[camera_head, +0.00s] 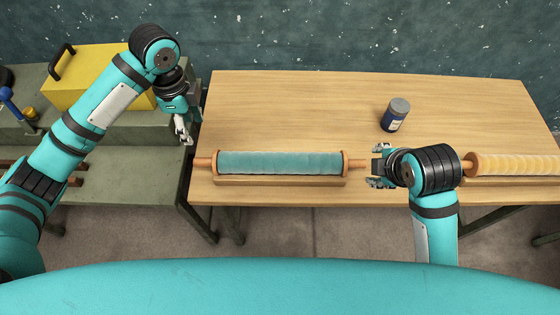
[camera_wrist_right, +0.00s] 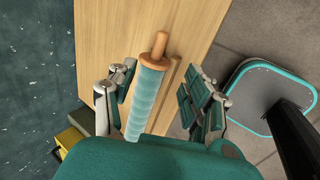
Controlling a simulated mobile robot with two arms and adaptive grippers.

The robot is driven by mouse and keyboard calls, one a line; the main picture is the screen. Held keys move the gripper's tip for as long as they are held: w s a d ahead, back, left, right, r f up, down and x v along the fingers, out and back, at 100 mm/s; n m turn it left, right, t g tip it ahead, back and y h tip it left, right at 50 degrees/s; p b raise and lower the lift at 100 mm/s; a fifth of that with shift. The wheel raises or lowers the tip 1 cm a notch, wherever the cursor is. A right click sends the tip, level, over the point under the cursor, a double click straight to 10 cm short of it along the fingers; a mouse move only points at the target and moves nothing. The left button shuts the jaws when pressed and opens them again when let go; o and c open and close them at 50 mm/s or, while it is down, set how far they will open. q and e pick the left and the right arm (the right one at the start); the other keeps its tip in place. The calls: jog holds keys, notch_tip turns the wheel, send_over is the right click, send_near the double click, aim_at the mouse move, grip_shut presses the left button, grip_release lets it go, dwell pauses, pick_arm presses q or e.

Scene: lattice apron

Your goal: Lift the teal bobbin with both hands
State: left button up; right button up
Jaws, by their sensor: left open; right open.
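The teal bobbin (camera_head: 280,163) lies lengthwise on a wooden cradle (camera_head: 280,181) near the table's front edge. It has wooden end flanges and a handle at each end. My right gripper (camera_head: 377,167) is open at the bobbin's right handle (camera_head: 358,163), one finger to each side; contact cannot be told. In the right wrist view the bobbin (camera_wrist_right: 147,95) shows between the spread fingers, its lower part hidden by the gripper body. My left gripper (camera_head: 184,132) is open and empty, beyond the table's left edge in the picture, above and left of the bobbin's left handle (camera_head: 203,163).
A dark jar with a grey lid (camera_head: 396,115) stands on the wooden table (camera_head: 300,105) behind my right gripper. A yellow roll (camera_head: 515,166) lies at the right. A yellow case (camera_head: 90,85) sits on a grey bench at the left. The table behind the bobbin is clear.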

aim_at(205, 159)
pick_arm(q)
notch_tip(205, 159, down, 17)
jog(key=shift+f, duration=0.15)
pick_arm(e)
jog(key=x, duration=1.7)
jog(key=shift+w+f, duration=0.1)
jog(key=shift+f, duration=0.05)
pick_arm(q)
grip_shut()
pick_arm(e)
grip_shut()
pick_arm(q)
jog(key=shift+w, duration=0.1)
